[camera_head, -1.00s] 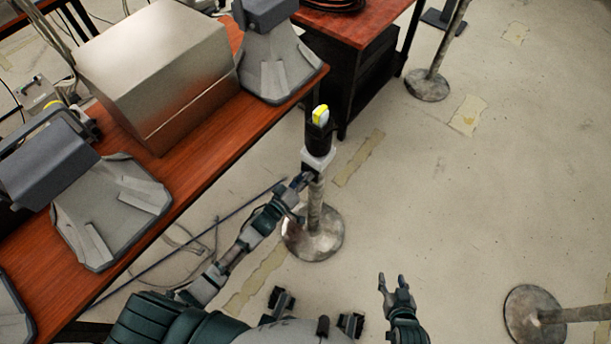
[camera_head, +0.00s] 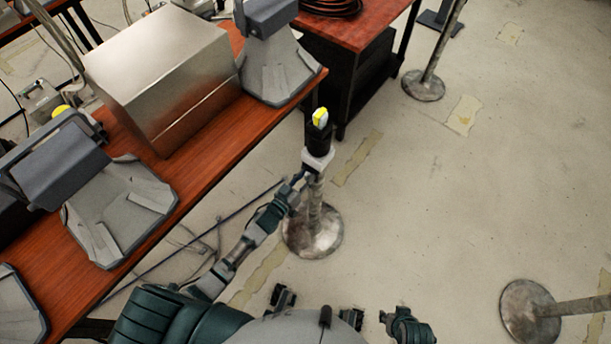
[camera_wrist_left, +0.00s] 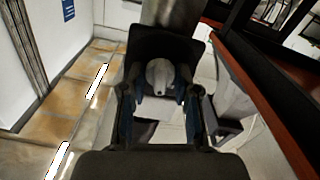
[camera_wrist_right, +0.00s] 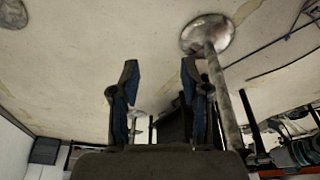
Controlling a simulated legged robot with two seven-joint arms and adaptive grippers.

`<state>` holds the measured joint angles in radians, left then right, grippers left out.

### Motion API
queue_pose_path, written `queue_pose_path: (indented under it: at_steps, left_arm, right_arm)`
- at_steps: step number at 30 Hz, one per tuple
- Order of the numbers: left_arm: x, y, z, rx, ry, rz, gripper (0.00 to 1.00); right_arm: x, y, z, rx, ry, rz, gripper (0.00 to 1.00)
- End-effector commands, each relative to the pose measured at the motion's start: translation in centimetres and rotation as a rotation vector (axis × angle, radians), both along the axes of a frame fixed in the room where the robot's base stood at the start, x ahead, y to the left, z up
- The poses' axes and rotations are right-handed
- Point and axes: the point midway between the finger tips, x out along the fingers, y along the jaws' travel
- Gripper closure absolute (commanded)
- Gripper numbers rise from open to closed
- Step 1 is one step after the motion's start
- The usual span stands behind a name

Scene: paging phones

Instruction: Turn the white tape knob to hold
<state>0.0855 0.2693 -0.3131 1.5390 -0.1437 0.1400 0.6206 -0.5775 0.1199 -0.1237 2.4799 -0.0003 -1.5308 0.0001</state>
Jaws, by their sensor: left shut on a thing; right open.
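A post with a round metal base stands beside the desk, with a black device (camera_head: 318,137) with a yellow top and a white part (camera_head: 317,160) at its upper end. My left gripper (camera_head: 299,180) is at this white part, just below the black device. In the left wrist view a rounded whitish knob (camera_wrist_left: 160,76) sits between the fingers of my left gripper (camera_wrist_left: 160,92), which is shut on it. The knob's markings cannot be read. My right gripper (camera_wrist_right: 157,75) is open and empty; it also shows low in the head view (camera_head: 386,317).
Other posts stand on round bases (camera_head: 424,86) (camera_head: 530,311). The floor on the right is mostly clear.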

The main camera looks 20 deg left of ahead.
Motion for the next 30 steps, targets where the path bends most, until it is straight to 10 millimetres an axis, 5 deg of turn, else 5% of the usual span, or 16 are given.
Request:
queue_pose_path:
  at_steps: [2,15,30]
  left_arm:
    - [-0.1,0.0,0.0,0.070,-0.020,0.001,1.00]
    - [-0.2,-0.2,-0.2,0.463,-0.161,-0.001,1.00]
    - [-0.3,-0.3,-0.5,0.839,-0.296,-0.003,1.00]
  right_arm:
    - [-1.2,-0.4,0.3,-0.012,0.053,-0.004,0.54]
    - [-0.1,-0.1,-3.5,-0.011,0.057,-0.001,0.54]
    - [0.0,-0.1,-4.9,-0.012,0.061,0.000,0.54]
